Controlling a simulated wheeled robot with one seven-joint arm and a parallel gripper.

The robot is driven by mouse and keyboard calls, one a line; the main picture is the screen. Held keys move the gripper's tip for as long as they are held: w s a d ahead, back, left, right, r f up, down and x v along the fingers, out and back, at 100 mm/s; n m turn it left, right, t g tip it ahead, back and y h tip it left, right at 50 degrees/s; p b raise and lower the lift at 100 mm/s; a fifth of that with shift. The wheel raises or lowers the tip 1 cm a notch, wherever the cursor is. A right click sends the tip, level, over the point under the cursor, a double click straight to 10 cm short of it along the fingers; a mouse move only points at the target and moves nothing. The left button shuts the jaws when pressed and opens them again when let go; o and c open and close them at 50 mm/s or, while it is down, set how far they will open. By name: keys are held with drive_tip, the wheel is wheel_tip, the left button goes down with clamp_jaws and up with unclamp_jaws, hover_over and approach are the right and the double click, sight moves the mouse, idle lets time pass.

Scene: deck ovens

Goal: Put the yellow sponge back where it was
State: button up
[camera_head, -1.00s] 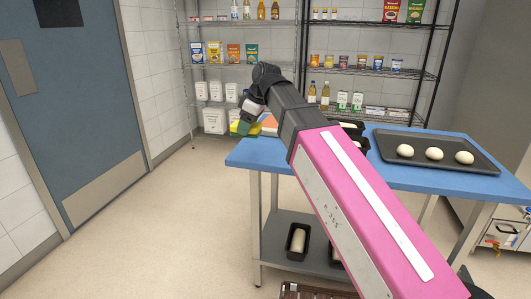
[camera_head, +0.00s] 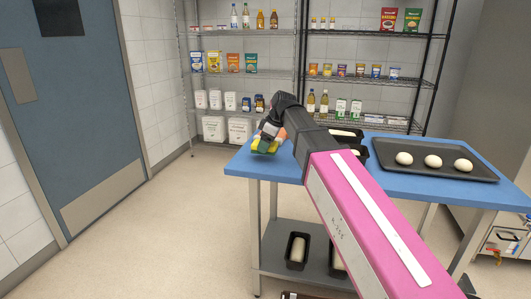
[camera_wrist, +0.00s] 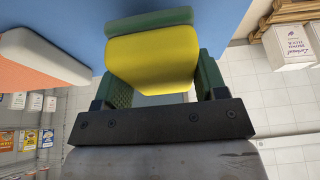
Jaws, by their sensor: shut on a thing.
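The yellow sponge (camera_wrist: 152,60) has a green scouring layer and sits between the two green-padded fingers of my gripper (camera_wrist: 160,88) in the wrist view. In the head view the sponge (camera_head: 268,146) shows at the left end of the blue tabletop (camera_head: 254,165), with my gripper (camera_head: 265,140) shut on it. The sponge is close to the blue surface; I cannot tell whether it touches. An orange block with a pale layer (camera_wrist: 40,58) lies on the blue top beside it, partly out of frame. My arm hides part of the table.
A dark tray (camera_head: 440,171) with three white dough balls sits on the right of the table. Dark loaf tins (camera_head: 345,136) stand behind my arm. Wire shelves (camera_head: 370,73) with packages are behind. The floor at left, by the blue door (camera_head: 75,110), is clear.

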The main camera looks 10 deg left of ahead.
drive_tip(key=shift+f, duration=1.65)
drive_tip(key=shift+f, duration=0.1)
drive_tip(key=o, duration=0.9)
drive_tip(key=shift+c, duration=0.2)
drive_tip(key=v, duration=1.2)
